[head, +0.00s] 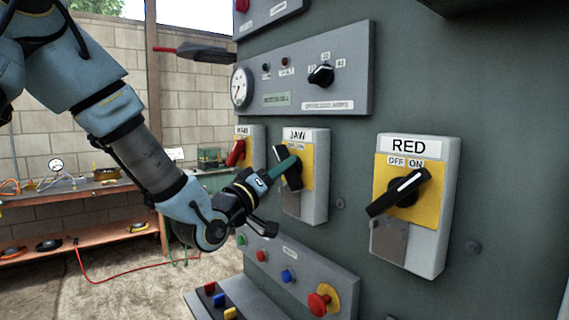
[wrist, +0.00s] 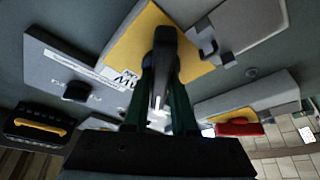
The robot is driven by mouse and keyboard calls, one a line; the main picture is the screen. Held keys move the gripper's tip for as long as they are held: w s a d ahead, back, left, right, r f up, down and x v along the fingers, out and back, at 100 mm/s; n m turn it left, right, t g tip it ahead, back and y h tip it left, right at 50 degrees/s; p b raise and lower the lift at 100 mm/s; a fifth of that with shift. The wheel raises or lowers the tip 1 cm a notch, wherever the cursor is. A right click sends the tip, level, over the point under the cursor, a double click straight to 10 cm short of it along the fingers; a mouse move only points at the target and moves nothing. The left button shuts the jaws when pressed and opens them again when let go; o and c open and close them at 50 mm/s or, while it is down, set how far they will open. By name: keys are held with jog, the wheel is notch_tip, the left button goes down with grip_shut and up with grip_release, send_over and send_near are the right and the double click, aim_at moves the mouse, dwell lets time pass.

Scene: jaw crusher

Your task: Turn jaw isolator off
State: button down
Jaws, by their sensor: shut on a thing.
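The JAW isolator is a grey box (head: 318,190) with a yellow plate and a black rotary handle (head: 292,180) on the panel, in the middle of the head view. The handle's visible part slants from upper left to lower right; its OFF/ON label is partly hidden. My gripper (head: 286,165), with green fingers, reaches in from the left and is shut on this handle. In the wrist view the black handle (wrist: 163,62) lies between the two fingers of my gripper (wrist: 160,105), in front of the yellow plate (wrist: 130,42).
The RED isolator (head: 408,190) is to the right, its black handle slanting up toward ON. Another isolator with a red handle (head: 235,153) is to the left. Below is a button panel with a red mushroom button (head: 318,303). A workbench (head: 70,190) stands at the far left.

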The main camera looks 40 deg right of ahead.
jog(key=shift+n+t, duration=0.4)
jog(key=shift+n, duration=0.4)
jog(key=shift+y, duration=0.3)
jog(key=c, duration=0.7)
grip_release()
jog(key=shift+b+v, duration=2.75)
jog(key=shift+v, duration=2.7)
